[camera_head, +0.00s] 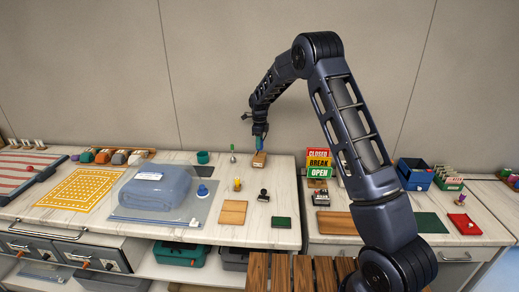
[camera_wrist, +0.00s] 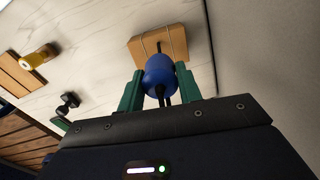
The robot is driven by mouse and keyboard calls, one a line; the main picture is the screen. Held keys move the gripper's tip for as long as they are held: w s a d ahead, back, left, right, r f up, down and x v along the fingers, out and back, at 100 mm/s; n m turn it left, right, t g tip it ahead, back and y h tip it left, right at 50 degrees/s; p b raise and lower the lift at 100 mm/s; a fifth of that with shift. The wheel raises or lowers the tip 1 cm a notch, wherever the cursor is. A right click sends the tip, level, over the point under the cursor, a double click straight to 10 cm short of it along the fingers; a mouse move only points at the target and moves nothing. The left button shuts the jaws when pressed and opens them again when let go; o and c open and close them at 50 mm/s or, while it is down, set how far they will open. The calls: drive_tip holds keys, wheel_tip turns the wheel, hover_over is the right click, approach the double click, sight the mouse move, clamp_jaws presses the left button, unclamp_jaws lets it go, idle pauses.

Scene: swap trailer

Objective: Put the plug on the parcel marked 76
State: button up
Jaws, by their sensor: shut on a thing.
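My gripper (camera_wrist: 158,92) is shut on a blue rounded thing (camera_wrist: 158,72), likely the plug, gripped between two green fingers in the wrist view. A dark thin part shows at its near side. A tan parcel (camera_wrist: 172,44) with thin strings across it lies just beyond the blue thing, which partly covers it. I cannot tell whether they touch. In the head view my gripper (camera_head: 260,138) is directly above this parcel (camera_head: 258,160) near the back of the counter. No number can be read on the parcel.
A yellow-knobbed stamp (camera_head: 237,184) and a black one (camera_head: 263,195) stand in front of the parcel. A wooden board (camera_head: 233,212) and a green pad (camera_head: 281,222) lie nearer. A blue translucent bag (camera_head: 158,190) is left; a sign stack (camera_head: 318,162) is right.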

drive_tip(key=shift+f, duration=1.9)
drive_tip(key=shift+f, duration=0.15)
drive_tip(key=o, duration=1)
